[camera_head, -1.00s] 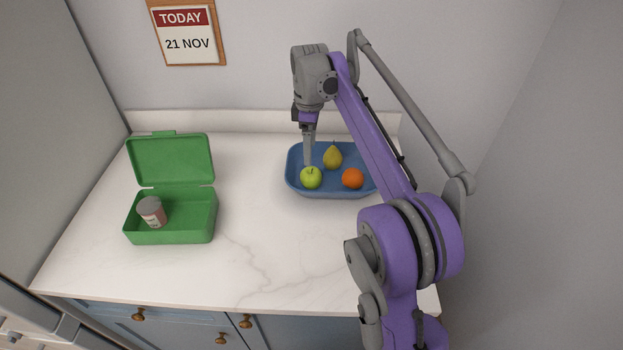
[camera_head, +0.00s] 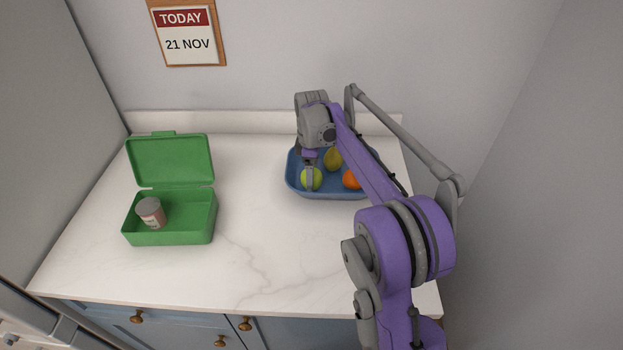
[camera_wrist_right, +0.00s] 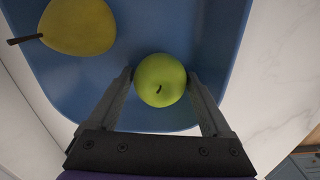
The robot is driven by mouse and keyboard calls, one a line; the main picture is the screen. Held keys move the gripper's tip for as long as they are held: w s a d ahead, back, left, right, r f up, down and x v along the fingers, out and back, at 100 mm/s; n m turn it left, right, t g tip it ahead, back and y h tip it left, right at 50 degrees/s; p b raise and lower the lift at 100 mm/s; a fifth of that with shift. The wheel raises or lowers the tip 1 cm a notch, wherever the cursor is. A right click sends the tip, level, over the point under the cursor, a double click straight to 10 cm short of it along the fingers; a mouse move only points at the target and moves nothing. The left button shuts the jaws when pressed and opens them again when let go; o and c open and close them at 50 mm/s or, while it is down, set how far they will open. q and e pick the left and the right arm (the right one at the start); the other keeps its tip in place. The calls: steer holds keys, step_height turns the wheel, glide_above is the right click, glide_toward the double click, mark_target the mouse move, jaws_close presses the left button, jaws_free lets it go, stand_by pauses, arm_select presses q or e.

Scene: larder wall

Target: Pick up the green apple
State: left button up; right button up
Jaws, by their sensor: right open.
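The green apple (camera_head: 317,178) sits in the front left part of the blue tray (camera_head: 340,193), partly hidden by my right gripper in the head view. My right gripper (camera_head: 310,184) is lowered over the apple. In the right wrist view the apple (camera_wrist_right: 160,80) lies between the two open fingers of the right gripper (camera_wrist_right: 160,88), one on each side. I cannot tell whether either finger touches it. My left gripper is not in view.
A yellow pear (camera_head: 333,159) and an orange (camera_head: 351,179) share the tray with the apple. An open green lunch box (camera_head: 170,238) with a small can (camera_head: 150,212) stands at the left. The counter (camera_head: 260,240) between is clear.

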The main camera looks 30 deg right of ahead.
steer(key=c, duration=1.2)
steer(key=shift+c, duration=0.2)
steer(key=shift+r, duration=0.15)
